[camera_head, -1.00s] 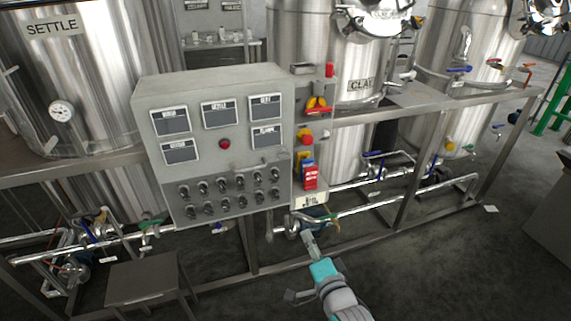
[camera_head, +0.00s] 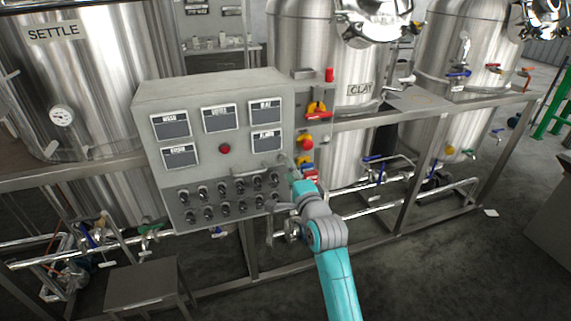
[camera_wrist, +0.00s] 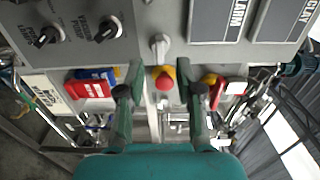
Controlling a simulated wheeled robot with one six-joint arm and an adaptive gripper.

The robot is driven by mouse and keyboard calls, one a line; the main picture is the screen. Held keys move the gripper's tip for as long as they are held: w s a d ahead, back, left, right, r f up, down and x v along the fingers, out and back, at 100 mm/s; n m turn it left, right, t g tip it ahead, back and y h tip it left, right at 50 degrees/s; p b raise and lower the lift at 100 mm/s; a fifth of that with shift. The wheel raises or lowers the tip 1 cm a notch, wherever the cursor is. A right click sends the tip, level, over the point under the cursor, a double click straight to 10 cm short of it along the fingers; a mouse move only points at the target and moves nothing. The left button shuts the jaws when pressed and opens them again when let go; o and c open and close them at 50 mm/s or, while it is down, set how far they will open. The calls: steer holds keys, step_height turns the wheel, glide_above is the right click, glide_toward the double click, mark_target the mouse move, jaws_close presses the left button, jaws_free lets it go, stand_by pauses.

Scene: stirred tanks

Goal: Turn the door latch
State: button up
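A small silver turn handle (camera_wrist: 160,45), which looks like the door latch, sits at the edge of the grey control panel (camera_head: 213,85) in the wrist view. In the head view my gripper (camera_head: 291,172) is at the panel's lower right edge. I cannot tell whether it touches the panel.
A red button with a yellow collar (camera_wrist: 163,78) shows between the fingers. Red and blue switch boxes (camera_wrist: 88,88) are left of them. Black knobs (camera_wrist: 45,36) line the panel.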

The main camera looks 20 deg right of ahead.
mark_target(284, 160)
steer(key=shift+w+a, duration=0.15)
steer(key=shift+w, duration=2.4)
jaws_close()
